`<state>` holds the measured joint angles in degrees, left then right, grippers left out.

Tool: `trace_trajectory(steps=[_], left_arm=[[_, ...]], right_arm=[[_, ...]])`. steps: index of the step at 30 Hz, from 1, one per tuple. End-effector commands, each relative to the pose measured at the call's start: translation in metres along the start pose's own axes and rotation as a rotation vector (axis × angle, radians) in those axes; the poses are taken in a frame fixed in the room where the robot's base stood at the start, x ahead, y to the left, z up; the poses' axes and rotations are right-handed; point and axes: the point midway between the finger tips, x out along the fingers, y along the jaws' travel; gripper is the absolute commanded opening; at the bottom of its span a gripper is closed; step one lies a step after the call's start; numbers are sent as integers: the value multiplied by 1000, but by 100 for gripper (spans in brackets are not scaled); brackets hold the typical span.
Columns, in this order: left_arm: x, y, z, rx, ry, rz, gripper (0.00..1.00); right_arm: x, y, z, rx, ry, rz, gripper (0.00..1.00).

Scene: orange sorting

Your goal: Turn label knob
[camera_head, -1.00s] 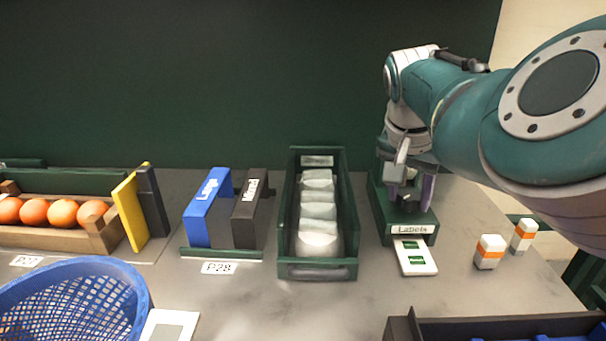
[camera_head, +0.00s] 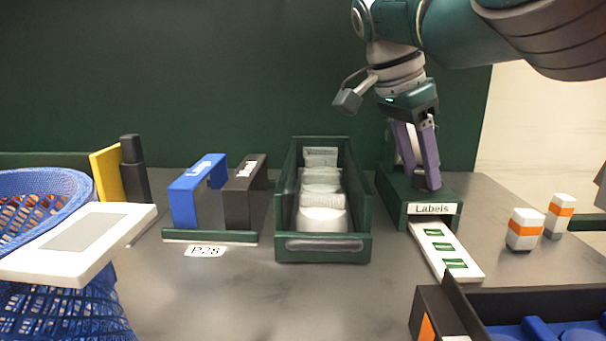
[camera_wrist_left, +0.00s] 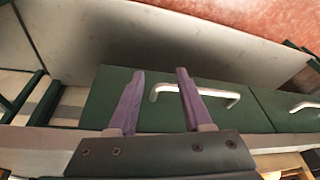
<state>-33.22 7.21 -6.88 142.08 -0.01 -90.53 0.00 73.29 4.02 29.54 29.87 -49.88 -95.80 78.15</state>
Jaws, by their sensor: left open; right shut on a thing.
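The green label dispenser (camera_head: 390,205), marked "Labels" (camera_head: 431,209), stands at the right of the counter. A white strip (camera_head: 446,252) with three green labels sticks out of its front. My right gripper (camera_head: 430,186) points down over the dispenser with its purple fingers shut on the knob. The fingers and dispenser body hide the knob itself. My left gripper (camera_wrist_left: 160,72) shows only in the left wrist view, open and empty. It is in front of a green drawer (camera_wrist_left: 110,92) with a metal handle (camera_wrist_left: 222,94); I cannot tell how far apart they are.
A green bin (camera_head: 325,247) of clear bags stands left of the dispenser. Two orange-banded white bottles (camera_head: 524,232) stand to its right. A dark crate (camera_head: 433,309) is at front right. A blue basket (camera_head: 45,188) and white device (camera_head: 120,217) are at left. The middle front counter is clear.

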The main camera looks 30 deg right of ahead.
Motion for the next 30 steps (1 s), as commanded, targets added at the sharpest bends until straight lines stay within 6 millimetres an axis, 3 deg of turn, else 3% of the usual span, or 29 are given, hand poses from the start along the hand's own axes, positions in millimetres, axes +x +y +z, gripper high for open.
trace_trajectory(steps=[9,27,28,30], left_arm=[[15,2,4,-4,1,3,50],[17,3,5,-9,2,8,50],[17,3,5,-9,2,7,50],[17,3,5,-9,2,7,50]], right_arm=[[2,-1,1,40,-2,18,0],[1,-1,0,52,-1,21,0],[1,-1,0,52,-1,21,55],[1,-1,0,52,-1,21,62]])
